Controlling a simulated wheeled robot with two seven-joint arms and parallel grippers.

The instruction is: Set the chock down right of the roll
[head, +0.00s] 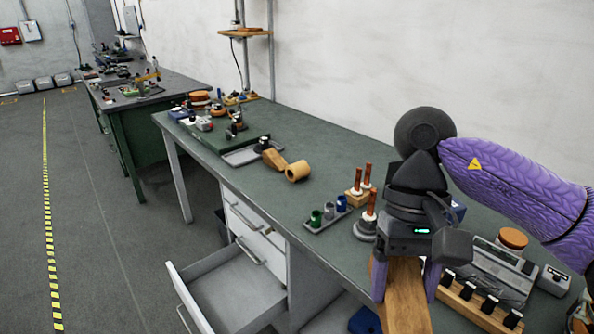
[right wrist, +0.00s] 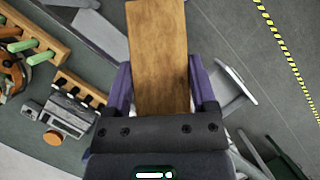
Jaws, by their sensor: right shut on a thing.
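The chock is a plain brown wooden block (head: 405,300), held between the purple fingers of my right gripper (head: 406,282) at the near edge of the green bench. In the right wrist view the chock (right wrist: 160,55) stretches out from between both fingers (right wrist: 163,90). The roll (head: 297,171) is a short tan cylinder lying on its side on the bench, farther back and left of my right gripper. A similar wooden piece (head: 273,159) lies close at its left; whether they touch I cannot tell. My left gripper is not in view.
The bench (head: 330,180) has bare room right of the roll. Between there and my gripper stand a tray of coloured cylinders (head: 328,214) and copper rods on stands (head: 366,215). A wooden rack (head: 478,304) and a scale-like device (head: 497,270) stand at right. A drawer (head: 230,285) is open below.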

